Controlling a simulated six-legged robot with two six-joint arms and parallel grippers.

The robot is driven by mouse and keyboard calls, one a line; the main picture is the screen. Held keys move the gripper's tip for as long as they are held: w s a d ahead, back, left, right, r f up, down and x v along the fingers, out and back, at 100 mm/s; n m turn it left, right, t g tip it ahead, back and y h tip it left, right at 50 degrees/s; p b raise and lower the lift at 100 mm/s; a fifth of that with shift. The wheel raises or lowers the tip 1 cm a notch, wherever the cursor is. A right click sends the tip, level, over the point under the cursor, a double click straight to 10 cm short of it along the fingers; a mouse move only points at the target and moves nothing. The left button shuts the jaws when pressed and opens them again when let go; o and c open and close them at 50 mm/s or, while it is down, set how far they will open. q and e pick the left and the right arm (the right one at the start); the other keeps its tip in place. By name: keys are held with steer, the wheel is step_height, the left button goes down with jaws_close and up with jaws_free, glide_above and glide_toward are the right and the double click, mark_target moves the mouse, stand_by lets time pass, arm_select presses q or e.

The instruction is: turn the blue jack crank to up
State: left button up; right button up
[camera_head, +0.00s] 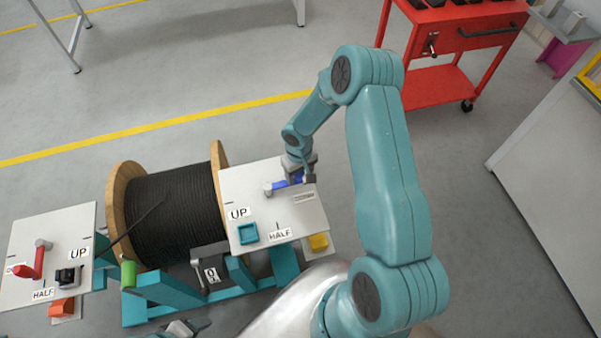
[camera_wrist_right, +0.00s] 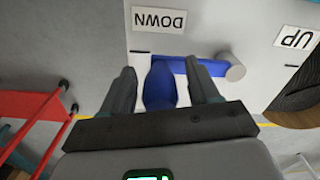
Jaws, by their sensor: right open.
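The blue jack crank (camera_head: 288,184) is on the top of a pale panel (camera_head: 235,180) right of the cable reel. Its arm runs from a grey hub (camera_wrist_right: 236,68) towards the DOWN label (camera_wrist_right: 160,20), and its blue grip (camera_wrist_right: 160,88) is at the outer end. My right gripper (camera_head: 303,178) is at this end. In the right wrist view its open fingers (camera_wrist_right: 160,70) are on both sides of the blue grip, with narrow gaps showing. The UP label (camera_head: 238,213) and HALF label (camera_head: 280,234) are nearer the panel's front. A grey part at the bottom edge may be my left gripper (camera_head: 182,328); its jaws are unclear.
A black cable reel (camera_head: 175,215) stands left of the panel. A second panel (camera_head: 50,225) with a red crank (camera_head: 38,258) is at the far left. A teal square (camera_head: 248,233) sits on the near panel. A red cart (camera_head: 455,45) is behind; the floor between is clear.

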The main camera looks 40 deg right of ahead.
steer(key=shift+f, duration=0.25)
jaws_close()
